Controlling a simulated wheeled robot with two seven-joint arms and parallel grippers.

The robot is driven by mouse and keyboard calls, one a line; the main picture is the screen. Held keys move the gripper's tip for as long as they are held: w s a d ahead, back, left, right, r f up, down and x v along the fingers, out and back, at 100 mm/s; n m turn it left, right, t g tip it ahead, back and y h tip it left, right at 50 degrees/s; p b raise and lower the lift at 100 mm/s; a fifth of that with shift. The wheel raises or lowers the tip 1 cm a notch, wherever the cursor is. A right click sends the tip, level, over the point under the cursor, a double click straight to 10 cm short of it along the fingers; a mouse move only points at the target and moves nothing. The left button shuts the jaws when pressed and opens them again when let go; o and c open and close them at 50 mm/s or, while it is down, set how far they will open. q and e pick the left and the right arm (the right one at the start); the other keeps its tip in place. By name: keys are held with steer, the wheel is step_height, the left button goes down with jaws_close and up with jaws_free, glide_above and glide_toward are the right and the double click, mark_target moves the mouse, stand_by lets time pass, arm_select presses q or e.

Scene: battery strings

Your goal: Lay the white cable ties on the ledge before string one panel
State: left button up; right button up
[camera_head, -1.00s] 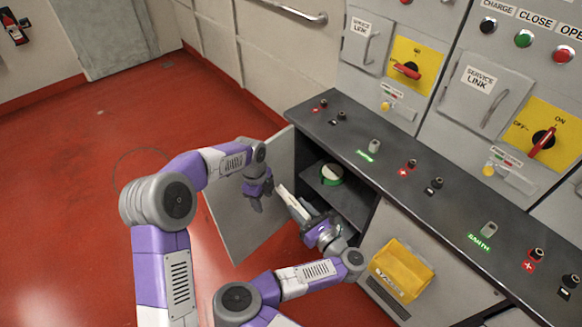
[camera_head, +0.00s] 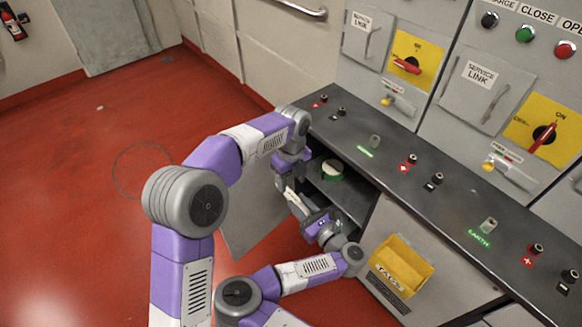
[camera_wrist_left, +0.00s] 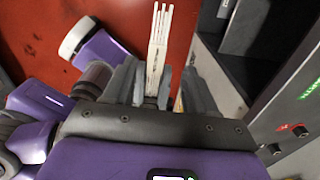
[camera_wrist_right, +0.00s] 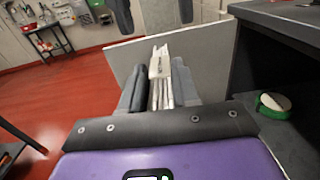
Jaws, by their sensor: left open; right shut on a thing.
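The white cable ties (camera_head: 292,198) are a thin bundle in front of the open cabinet. My right gripper (camera_head: 304,208) is shut on them, and in the right wrist view the ties (camera_wrist_right: 161,72) stick out between its fingers. My left gripper (camera_head: 284,180) is open, close above the far end of the ties. In the left wrist view the ties (camera_wrist_left: 159,50) lie in line with the gap between its open fingers; I cannot tell if they touch. The dark ledge (camera_head: 390,178) runs below the panels; which panel is string one is unreadable.
The cabinet door (camera_head: 246,215) hangs open below the ledge. A green-and-white roll (camera_head: 332,169) sits on the shelf inside. A yellow bin (camera_head: 401,265) hangs on the cabinet front. Terminals and green-lit earth posts (camera_head: 489,226) stand along the ledge, with bare stretches between.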

mark_target(291, 193)
arm_select(q)
steer(key=shift+f, duration=2.7)
steer(key=shift+c, duration=0.4)
steer(key=c, duration=1)
jaws_close()
arm_select(e)
steer(key=o, duration=1.1)
